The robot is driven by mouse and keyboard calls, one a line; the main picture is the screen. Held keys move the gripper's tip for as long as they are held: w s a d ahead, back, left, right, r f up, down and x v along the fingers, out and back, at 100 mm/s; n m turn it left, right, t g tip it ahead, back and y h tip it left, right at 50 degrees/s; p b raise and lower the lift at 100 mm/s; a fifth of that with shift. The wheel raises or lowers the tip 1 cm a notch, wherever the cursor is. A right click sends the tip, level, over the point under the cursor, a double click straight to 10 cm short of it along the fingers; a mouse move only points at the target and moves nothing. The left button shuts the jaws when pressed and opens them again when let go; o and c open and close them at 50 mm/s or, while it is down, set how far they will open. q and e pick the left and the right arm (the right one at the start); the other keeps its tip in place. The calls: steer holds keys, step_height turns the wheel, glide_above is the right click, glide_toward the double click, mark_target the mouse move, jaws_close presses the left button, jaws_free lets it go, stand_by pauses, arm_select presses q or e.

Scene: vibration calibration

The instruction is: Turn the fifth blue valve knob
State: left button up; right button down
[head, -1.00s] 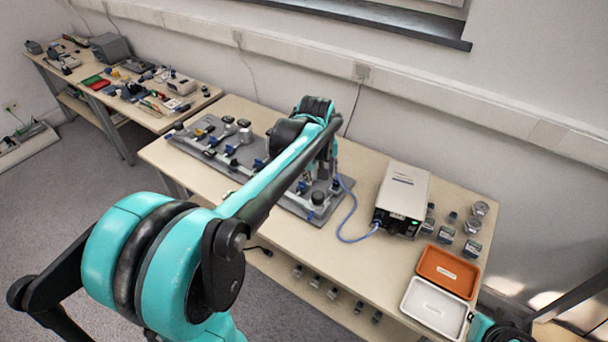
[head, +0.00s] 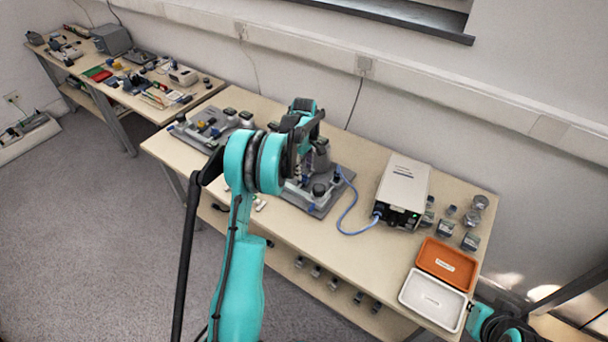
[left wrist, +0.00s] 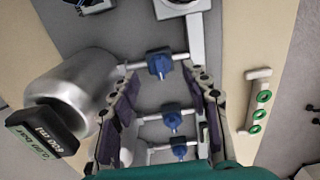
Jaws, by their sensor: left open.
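The grey valve board (head: 318,210) lies on the middle table, and my left arm hides much of it in the head view. In the left wrist view three blue valve knobs sit on metal pipes: an upper knob (left wrist: 159,64), a middle knob (left wrist: 173,120) and a lower knob (left wrist: 179,149). My left gripper (left wrist: 160,80) is open, its fingers on either side of this knob row. The upper knob shows near and between the fingertips, with no visible contact. I cannot tell which knob is the fifth.
A silver gauge (left wrist: 75,90) with a dark display stands close left of the fingers. A strip with green rings (left wrist: 259,100) lies to the right. A beige box (head: 403,190) with a blue cable, an orange tray (head: 447,265) and a white tray (head: 432,300) stand farther right.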

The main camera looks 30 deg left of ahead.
mark_target(304, 176)
arm_select(q)
steer(key=shift+f, duration=1.2)
steer(key=shift+c, duration=0.4)
jaws_close()
